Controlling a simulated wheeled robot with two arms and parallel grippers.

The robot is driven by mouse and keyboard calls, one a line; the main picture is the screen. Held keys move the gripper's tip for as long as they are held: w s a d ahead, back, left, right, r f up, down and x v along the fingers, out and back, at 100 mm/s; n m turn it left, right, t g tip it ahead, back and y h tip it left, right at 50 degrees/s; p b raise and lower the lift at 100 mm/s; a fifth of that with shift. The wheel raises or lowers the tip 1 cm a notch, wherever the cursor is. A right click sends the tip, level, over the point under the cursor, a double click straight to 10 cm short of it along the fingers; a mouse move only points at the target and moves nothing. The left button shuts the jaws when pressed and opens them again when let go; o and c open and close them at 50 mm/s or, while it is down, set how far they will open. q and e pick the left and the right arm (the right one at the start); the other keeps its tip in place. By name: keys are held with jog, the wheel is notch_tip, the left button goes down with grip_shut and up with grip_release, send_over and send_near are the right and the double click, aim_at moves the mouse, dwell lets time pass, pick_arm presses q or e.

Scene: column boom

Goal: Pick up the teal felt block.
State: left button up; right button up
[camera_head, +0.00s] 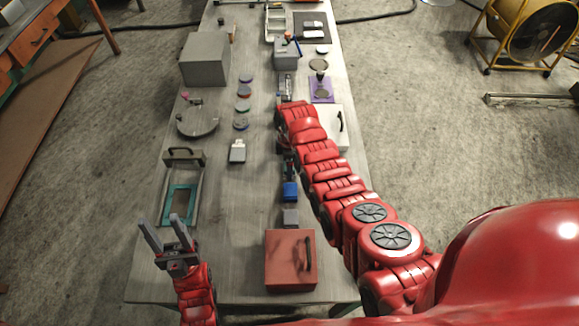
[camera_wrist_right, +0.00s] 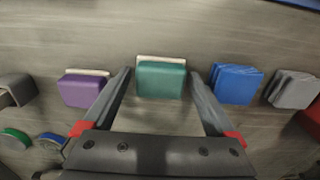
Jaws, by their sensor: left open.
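The teal felt block (camera_wrist_right: 161,79) stands on the grey table in the right wrist view, with a pale strip along its far edge. My right gripper (camera_wrist_right: 159,74) is open, its two fingers on either side of the block with a gap at each side. My left gripper (camera_head: 160,220) is open and empty over the table's near left corner, well away from the block.
A purple block (camera_wrist_right: 83,90) is left of the teal one; a blue block (camera_wrist_right: 236,84) and grey block (camera_wrist_right: 292,90) are right of it. In the head view, a red box (camera_head: 283,262) stands near the front edge and a teal-framed tray (camera_head: 168,203) at left.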

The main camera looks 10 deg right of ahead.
jog(key=c, duration=1.1)
jog(key=shift+r, duration=0.1)
notch_tip(320, 180, up, 7)
jog(key=b, duration=0.3)
jog(key=shift+w+b, duration=0.1)
jog(key=shift+b, duration=0.25)
notch_tip(320, 180, up, 2)
jog(key=shift+p, duration=0.95)
jog(key=shift+r+p, duration=0.4)
jog(key=shift+r, duration=0.05)
